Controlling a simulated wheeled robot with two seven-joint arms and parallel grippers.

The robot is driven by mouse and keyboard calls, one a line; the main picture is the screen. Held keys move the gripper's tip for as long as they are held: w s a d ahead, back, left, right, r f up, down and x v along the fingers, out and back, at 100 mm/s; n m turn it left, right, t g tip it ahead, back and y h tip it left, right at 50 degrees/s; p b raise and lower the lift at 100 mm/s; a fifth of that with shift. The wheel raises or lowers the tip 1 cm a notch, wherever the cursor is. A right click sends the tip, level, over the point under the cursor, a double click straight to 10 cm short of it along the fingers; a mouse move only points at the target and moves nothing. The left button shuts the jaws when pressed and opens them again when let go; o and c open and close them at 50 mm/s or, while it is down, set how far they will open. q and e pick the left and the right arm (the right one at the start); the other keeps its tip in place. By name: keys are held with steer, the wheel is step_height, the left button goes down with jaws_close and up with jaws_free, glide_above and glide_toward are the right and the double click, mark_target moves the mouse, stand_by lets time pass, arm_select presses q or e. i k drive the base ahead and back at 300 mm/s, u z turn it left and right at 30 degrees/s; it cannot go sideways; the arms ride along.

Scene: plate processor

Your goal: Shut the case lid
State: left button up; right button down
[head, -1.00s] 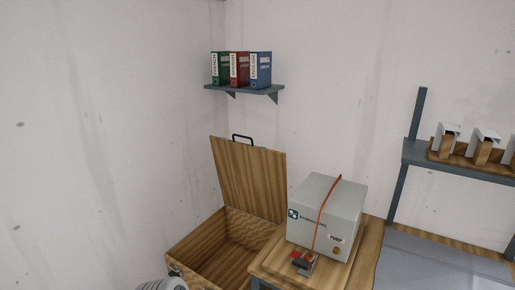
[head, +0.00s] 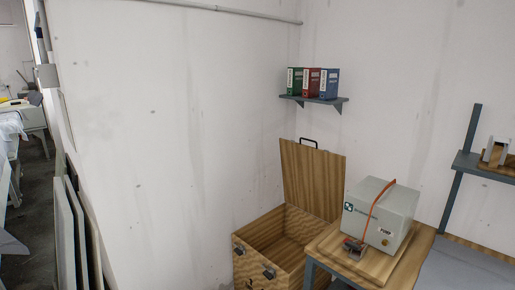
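The wooden case (head: 257,275) stands on the floor in the corner, left of the pump table. Its lid (head: 312,180) is open and stands upright at the back, near the wall, with a black handle (head: 308,141) on its top edge. The inside of the case looks empty as far as I can see. Neither of my grippers shows in the head view.
A wooden-topped table (head: 334,264) with a grey pump box (head: 378,213) and an orange strap stands close at the case's right. A wall shelf (head: 313,101) with binders hangs above the lid. Panels (head: 75,225) lean at the far left.

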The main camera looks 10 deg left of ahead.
mark_target(313, 178)
steer(key=u, duration=1.6)
steer(key=i, duration=0.3)
steer(key=z, duration=0.8)
steer(key=i, duration=1.75)
steer(key=z, duration=1.8)
steer(key=i, duration=0.8)
steer(key=z, duration=0.7)
